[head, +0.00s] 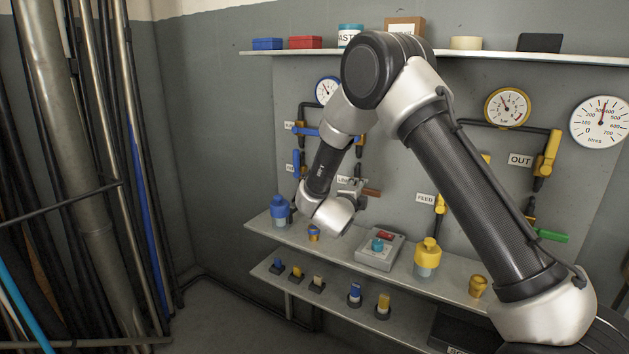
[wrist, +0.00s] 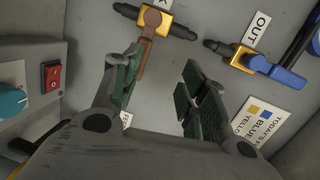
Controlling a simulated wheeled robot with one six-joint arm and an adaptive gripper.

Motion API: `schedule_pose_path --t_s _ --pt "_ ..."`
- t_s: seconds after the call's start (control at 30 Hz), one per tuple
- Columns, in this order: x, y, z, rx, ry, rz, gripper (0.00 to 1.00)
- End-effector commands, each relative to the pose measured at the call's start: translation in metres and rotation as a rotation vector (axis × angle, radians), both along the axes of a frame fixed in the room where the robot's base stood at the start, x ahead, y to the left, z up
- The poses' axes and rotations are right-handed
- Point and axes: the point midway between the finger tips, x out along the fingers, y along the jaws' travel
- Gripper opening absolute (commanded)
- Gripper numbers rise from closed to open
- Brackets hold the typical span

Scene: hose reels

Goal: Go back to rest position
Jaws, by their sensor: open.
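My gripper (wrist: 160,88) is open and empty, its two green-padded fingers spread before the grey wall panel. In the wrist view a valve with a brown lever (wrist: 147,45) lies just beyond the left fingertip; I cannot tell whether they touch. A valve with a blue lever (wrist: 285,77) is off to the right beside an OUT label (wrist: 256,28). In the head view my arm is bent and reaches in front of the panel, and the brown lever (head: 371,192) shows right of my wrist. My gripper is mostly hidden there by the wrist.
A grey control box (head: 380,250) with a red switch and teal knob stands on the middle shelf. A blue-topped bottle (head: 280,211), a yellow-topped bottle (head: 427,257) and small cups stand there too. Upright pipes (head: 92,180) fill the left. A shelf (head: 290,54) runs above.

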Motion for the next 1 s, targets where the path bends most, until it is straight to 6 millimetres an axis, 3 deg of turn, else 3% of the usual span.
schedule_pose_path --t_s 0.03,0.17,0.27,0.37,0.47,0.6,0.8,0.9,1.0 --pt "0.005 -0.004 0.027 0.001 0.036 0.061 0.43" --pt "0.001 -0.007 0.080 -0.059 0.178 0.280 0.43" --pt "-0.021 -0.011 0.117 -0.143 0.278 0.451 0.43" --pt "-0.058 -0.018 0.147 -0.256 0.374 0.618 0.43" --pt "-0.108 -0.031 0.169 -0.390 0.474 0.773 0.43" --pt "-0.194 -0.057 0.184 -0.601 0.628 0.969 0.43" --pt "-0.332 -0.108 0.178 -0.887 0.889 1.189 0.43" --pt "-0.388 -0.130 0.170 -0.981 1.009 1.264 0.43" --pt "-0.427 -0.145 0.163 -1.035 1.098 1.312 0.43"
